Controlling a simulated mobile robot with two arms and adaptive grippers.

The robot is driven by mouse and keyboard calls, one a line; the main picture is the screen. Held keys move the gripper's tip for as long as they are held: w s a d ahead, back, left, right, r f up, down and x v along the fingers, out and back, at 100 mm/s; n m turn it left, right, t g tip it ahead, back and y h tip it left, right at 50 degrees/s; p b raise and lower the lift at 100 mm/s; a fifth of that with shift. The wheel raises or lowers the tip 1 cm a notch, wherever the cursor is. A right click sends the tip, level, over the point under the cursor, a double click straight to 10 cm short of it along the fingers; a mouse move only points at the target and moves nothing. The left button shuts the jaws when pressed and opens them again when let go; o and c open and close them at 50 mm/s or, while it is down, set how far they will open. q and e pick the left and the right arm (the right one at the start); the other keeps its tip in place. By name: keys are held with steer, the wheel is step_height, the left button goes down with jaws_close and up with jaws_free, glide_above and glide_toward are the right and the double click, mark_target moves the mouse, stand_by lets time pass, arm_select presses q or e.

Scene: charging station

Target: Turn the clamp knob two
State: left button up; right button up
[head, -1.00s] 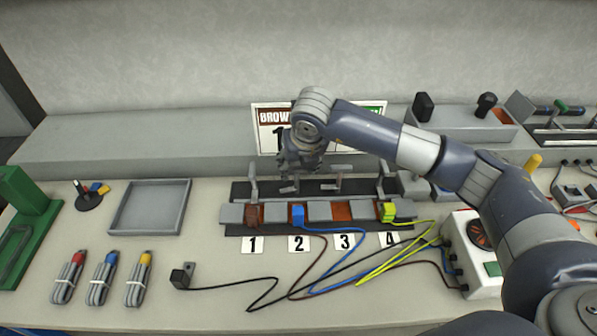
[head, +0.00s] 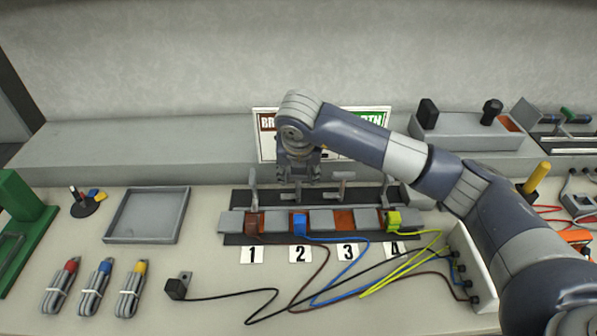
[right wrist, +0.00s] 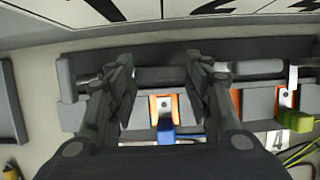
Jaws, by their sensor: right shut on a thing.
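My right gripper (head: 299,178) is over terminal two of the terminal block, pointing down. It is shut on clamp knob two, which is mostly hidden by the gripper in the head view. In the right wrist view the two fingers (right wrist: 162,75) stand to either side of terminal two; how the knob is turned between them is hard to make out. The blue plug (head: 299,224) sits in terminal two, below the gripper, and also shows in the right wrist view (right wrist: 166,132). The label 2 (head: 300,254) lies in front. My left gripper is not in view.
Clamp knob one (head: 253,186) and clamp knob four (head: 386,187) stand upright; clamp knob three (head: 341,187) has its bar crosswise. A yellow-green plug (head: 394,221) sits at terminal four. Loose wires (head: 330,288) lie in front. A grey tray (head: 146,239) is at left.

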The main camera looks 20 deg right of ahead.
steer(key=o, duration=0.8)
steer(key=shift+c, duration=0.2)
steer(key=v, duration=1.2)
